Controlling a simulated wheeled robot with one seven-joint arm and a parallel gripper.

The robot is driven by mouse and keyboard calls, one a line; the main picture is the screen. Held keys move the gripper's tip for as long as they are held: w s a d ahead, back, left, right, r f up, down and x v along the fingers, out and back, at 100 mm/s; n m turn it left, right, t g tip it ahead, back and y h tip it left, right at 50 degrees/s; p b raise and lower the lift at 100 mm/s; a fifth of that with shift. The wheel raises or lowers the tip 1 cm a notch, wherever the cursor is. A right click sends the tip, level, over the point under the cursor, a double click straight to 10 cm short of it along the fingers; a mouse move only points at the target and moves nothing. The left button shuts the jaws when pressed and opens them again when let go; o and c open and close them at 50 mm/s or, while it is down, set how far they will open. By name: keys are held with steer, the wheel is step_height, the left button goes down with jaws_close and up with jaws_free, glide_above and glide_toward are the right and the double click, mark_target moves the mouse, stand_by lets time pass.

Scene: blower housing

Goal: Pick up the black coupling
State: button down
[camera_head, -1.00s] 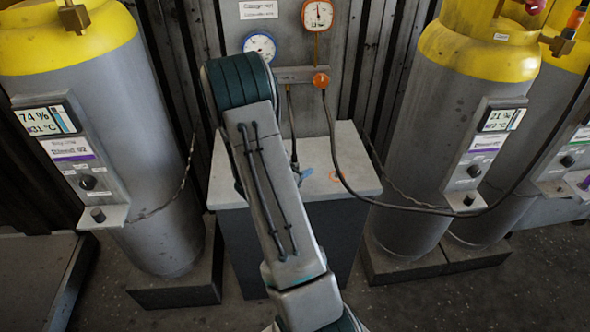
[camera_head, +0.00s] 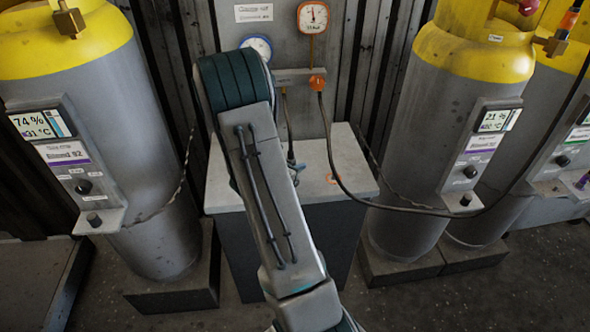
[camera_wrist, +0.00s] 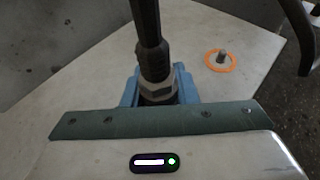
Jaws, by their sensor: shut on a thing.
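The black coupling (camera_wrist: 153,60) is at the end of a dark hose and has a metal hex nut at its lower part in the wrist view. My gripper (camera_wrist: 159,92) has blue fingers, which are shut around the coupling near the nut. The fingers are partly hidden behind the gripper's body. In the head view the coupling (camera_head: 292,162) shows beside my arm, over the grey bench top. My arm hides the gripper there. I cannot tell whether the coupling touches the bench.
The bench (camera_head: 345,150) has an orange ring with a metal stud (camera_head: 332,178). Tall yellow-topped cylinders (camera_head: 150,150) (camera_head: 415,140) stand on both sides. A second hose (camera_head: 400,208) loops right from the orange valve (camera_head: 317,83). Gauges (camera_head: 312,17) are on the wall behind.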

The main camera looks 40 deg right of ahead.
steer(key=shift+r, duration=0.9)
steer(key=s+r+b, duration=0.1)
steer(key=s+r, duration=0.6)
steer(key=s, duration=0.4)
steer(key=shift+s+a, duration=0.3)
steer(key=shift+s, duration=0.05)
steer(key=w+a+n+t+y, duration=0.3)
steer(key=w+a, duration=0.3)
steer(key=a, duration=0.4)
steer(key=w+a+n+t+y+p, duration=0.1)
steer(key=w+a+n+t+y, duration=0.2)
steer(key=a, duration=0.7)
steer(key=w+a+n+t+y+p, duration=0.1)
steer(key=w+a+n+t+y, duration=0.2)
steer(key=w+a, duration=0.7)
steer(key=n+t, duration=0.1)
steer(key=n, duration=0.1)
steer(key=shift+w+r+n, duration=0.2)
steer(key=shift+w+n, duration=0.1)
steer(key=shift+n, duration=0.1)
